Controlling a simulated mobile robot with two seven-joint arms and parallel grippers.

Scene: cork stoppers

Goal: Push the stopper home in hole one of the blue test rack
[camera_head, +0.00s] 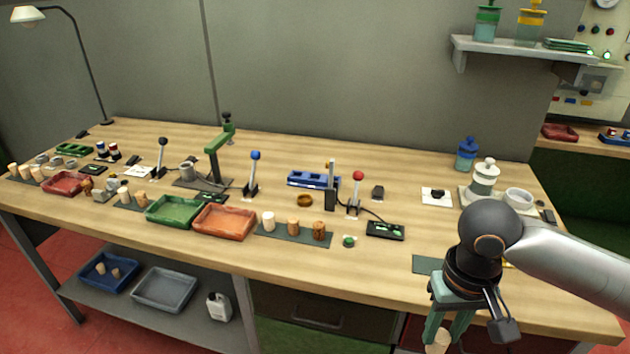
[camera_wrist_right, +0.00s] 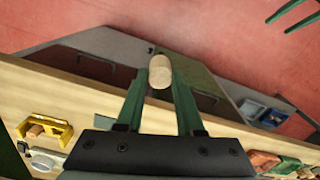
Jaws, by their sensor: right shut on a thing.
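My right gripper (camera_head: 449,338) hangs low in front of the bench's front edge in the head view, shut on a pale cork stopper (camera_head: 437,343). In the right wrist view the stopper (camera_wrist_right: 159,72) sits between the two green fingertips, clear of the bench. The blue test rack (camera_head: 314,180) stands on the bench, well to the left of and behind this gripper. Its holes are too small to read, and a dark upright post partly covers its right end. Two green fingers of my left gripper (camera_wrist_right: 284,22) show at the right wrist view's upper right corner, apart and empty.
A dark post (camera_head: 331,187) and a red-knobbed lever (camera_head: 355,190) stand near the rack. Several corks stand on a dark mat (camera_head: 262,231) left of a black box (camera_head: 385,231). Red (camera_head: 224,222) and green trays lie further left. Bench is clear between box and right arm.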

